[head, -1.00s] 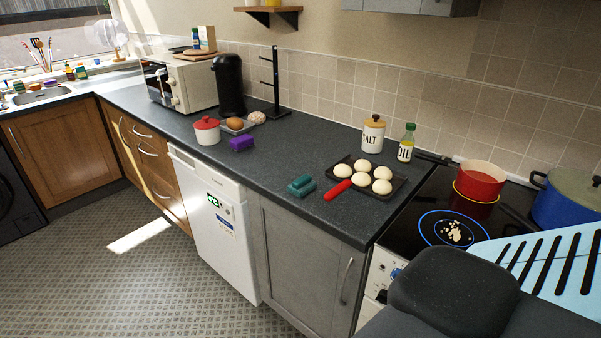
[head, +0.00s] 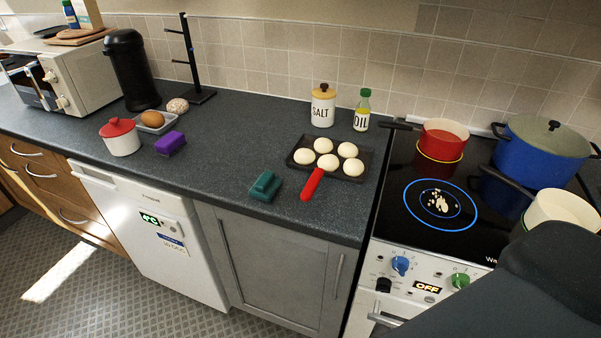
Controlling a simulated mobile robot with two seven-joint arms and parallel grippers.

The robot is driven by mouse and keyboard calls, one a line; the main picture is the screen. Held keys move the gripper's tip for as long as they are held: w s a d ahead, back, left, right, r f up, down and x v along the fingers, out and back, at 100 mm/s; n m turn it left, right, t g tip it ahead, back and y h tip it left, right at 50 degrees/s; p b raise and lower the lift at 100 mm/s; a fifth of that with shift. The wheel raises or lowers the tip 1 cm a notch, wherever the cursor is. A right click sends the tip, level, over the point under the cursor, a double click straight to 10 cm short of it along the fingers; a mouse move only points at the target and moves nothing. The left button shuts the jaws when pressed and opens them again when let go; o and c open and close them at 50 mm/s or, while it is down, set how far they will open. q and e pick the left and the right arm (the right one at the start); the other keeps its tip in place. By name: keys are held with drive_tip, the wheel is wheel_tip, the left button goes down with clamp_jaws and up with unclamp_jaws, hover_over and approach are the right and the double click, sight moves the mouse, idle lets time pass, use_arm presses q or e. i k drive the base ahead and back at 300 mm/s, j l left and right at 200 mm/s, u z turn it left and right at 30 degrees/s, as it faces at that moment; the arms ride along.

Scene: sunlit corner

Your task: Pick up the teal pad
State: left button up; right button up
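The teal pad (head: 265,186) lies on the dark countertop (head: 232,148) near its front edge, left of the red handle of a baking tray. It looks like a small block with a raised upper part. A similar purple pad (head: 170,143) lies farther left on the counter. Neither of my grippers shows in the head view. A dark part of my arm fills the lower right corner, and nothing of mine touches the teal pad.
A dark tray (head: 299,143) with several pale buns stands right of the teal pad. The stove (head: 408,223) with a lit blue ring, a red pot (head: 443,141) and a blue pot (head: 540,160) is farther right. A red-lidded pot (head: 121,143) stands left. Counter between the pads is clear.

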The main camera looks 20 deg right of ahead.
sight(264, 189)
drive_tip(key=i+j+z, duration=0.15)
drive_tip(key=i+z, duration=0.15)
drive_tip(key=z, duration=0.15)
drive_tip(key=i+j+z, duration=0.25)
drive_tip(key=z, duration=0.2)
